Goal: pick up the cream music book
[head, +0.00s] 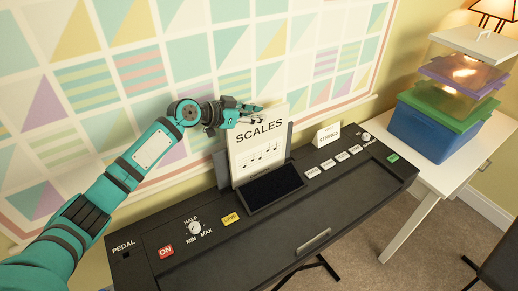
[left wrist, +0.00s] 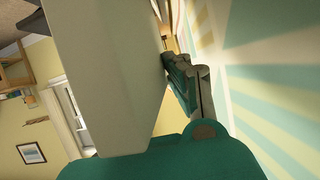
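The cream music book (head: 258,150), marked SCALES with lines of notes, stands upright on the music rest (head: 222,168) of the dark keyboard. My left gripper (head: 261,114) is at the book's top edge, reaching in from the left, its fingers apart. The lower finger's tip is close to the top edge; I cannot tell whether it touches. In the left wrist view, a large pale face, likely the book (left wrist: 105,75), fills the middle left, and the fingers (left wrist: 188,82) show on its wall side. No grip on the book is visible. My right gripper is out of view.
The keyboard (head: 300,225) has buttons, knobs and a small white STRINGER card (head: 327,135). The patterned wall hanging (head: 210,60) is close behind the book and my left arm. At right, a white table (head: 460,165) holds stacked blue, green and purple-lidded boxes (head: 435,130).

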